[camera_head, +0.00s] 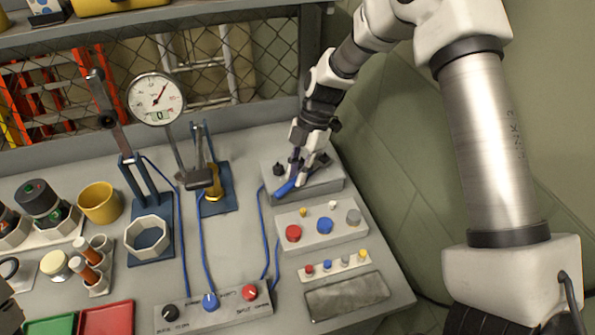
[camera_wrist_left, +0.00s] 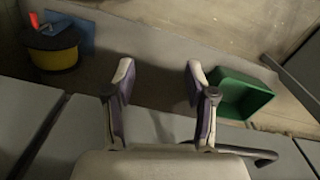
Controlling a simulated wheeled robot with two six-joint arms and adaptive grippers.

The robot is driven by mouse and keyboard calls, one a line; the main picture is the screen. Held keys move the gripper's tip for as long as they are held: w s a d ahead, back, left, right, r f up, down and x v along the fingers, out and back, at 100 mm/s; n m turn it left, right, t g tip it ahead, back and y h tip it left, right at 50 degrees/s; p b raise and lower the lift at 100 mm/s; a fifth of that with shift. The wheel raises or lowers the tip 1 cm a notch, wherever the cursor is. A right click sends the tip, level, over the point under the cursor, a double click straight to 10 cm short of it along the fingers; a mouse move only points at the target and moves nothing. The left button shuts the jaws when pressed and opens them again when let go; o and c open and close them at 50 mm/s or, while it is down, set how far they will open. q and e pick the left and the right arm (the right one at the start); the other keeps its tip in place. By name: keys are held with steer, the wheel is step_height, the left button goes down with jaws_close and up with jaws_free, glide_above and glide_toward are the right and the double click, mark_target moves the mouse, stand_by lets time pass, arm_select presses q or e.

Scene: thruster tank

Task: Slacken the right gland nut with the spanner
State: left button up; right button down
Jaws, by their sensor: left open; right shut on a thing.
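My right gripper (camera_head: 304,165) points down over the grey box (camera_head: 322,186) at the back right of the bench. It is shut on a blue-handled tool (camera_head: 286,189), which looks like the spanner and slants down to the left across the box top. A small black fitting (camera_head: 279,169), perhaps a gland nut, stands on the box left of the gripper. The right side of the box top is partly hidden by the fingers, so I cannot tell the right gland nut or whether the spanner is around it. My left gripper (camera_wrist_left: 160,78) is open and empty in the left wrist view.
A button panel (camera_head: 325,243), a small button strip (camera_head: 337,267) and a grey plate (camera_head: 346,296) lie in front of the box. Gauge (camera_head: 157,98), yellow cup (camera_head: 99,202) and trays (camera_head: 106,318) stand left. The left wrist view shows a green bin (camera_wrist_left: 240,95) and yellow-black bucket (camera_wrist_left: 52,50).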

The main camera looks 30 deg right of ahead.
steer(key=shift+f+b, duration=0.2)
steer(key=shift+b, duration=0.1)
stand_by(0.4)
stand_by(0.4)
steer(key=shift+s+d+n, duration=0.2)
steer(key=shift+s+n, duration=0.4)
steer(key=shift+n, duration=0.1)
steer(key=shift+g, duration=0.3)
steer(key=shift+s+d+n, duration=0.15)
steer(key=shift+s+n, duration=0.1)
steer(key=shift+n, duration=0.05)
steer(key=shift+s+d+n, duration=0.15)
steer(key=shift+s+n, duration=0.1)
steer(key=shift+n, duration=0.15)
steer(key=shift+s, duration=0.1)
steer(key=shift+s+d+n+g+h, duration=0.35)
steer(key=shift+s+n+g+h, duration=0.05)
steer(key=shift+n, duration=0.3)
